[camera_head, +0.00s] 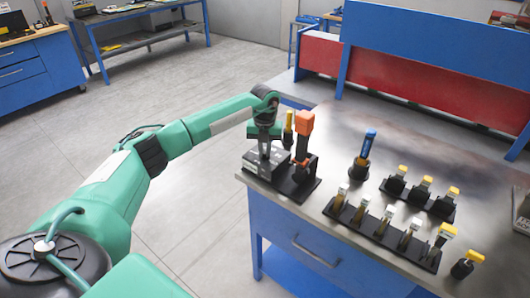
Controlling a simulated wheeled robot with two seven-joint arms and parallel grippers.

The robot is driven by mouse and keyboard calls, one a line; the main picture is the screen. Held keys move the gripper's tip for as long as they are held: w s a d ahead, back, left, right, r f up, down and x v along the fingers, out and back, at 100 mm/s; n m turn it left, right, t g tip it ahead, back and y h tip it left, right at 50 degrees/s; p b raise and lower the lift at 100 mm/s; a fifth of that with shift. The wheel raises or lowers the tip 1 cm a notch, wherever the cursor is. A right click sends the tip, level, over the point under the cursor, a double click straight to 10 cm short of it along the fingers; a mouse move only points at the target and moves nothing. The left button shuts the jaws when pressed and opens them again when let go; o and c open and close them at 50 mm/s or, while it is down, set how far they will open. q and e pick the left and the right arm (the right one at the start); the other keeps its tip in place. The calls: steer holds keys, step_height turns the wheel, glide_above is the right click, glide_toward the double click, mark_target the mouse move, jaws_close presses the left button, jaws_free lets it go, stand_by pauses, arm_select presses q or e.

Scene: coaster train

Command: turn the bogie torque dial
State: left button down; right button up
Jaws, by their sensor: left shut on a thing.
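My left gripper (265,152) points down at the top of a small grey box (258,166) near the left corner of the workbench. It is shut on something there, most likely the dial. The dial itself is hidden by the fingers, so I cannot make out its shape or setting. The box stands on a black base (297,190) beside an orange-topped tool (304,128) held upright. My right gripper is not in view.
A yellow-handled tool (288,126) stands close to my left gripper. A blue-topped tool (368,143) stands mid-bench. Black racks (380,238) with several yellow- and white-topped tools line the right side. The bench top (340,120) is bare towards the back.

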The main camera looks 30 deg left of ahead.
arm_select(q)
steer(key=m+b, duration=0.1)
steer(key=m, duration=0.2)
steer(key=shift+a+b, duration=0.1)
steer(key=shift+b, duration=0.2)
steer(key=shift+a+m+b, duration=0.1)
steer(key=shift+m+b, duration=0.45)
steer(key=shift+m, duration=1.05)
steer(key=shift+r, duration=0.1)
steer(key=c, duration=1.4)
jaws_free()
steer(key=shift+c, duration=0.2)
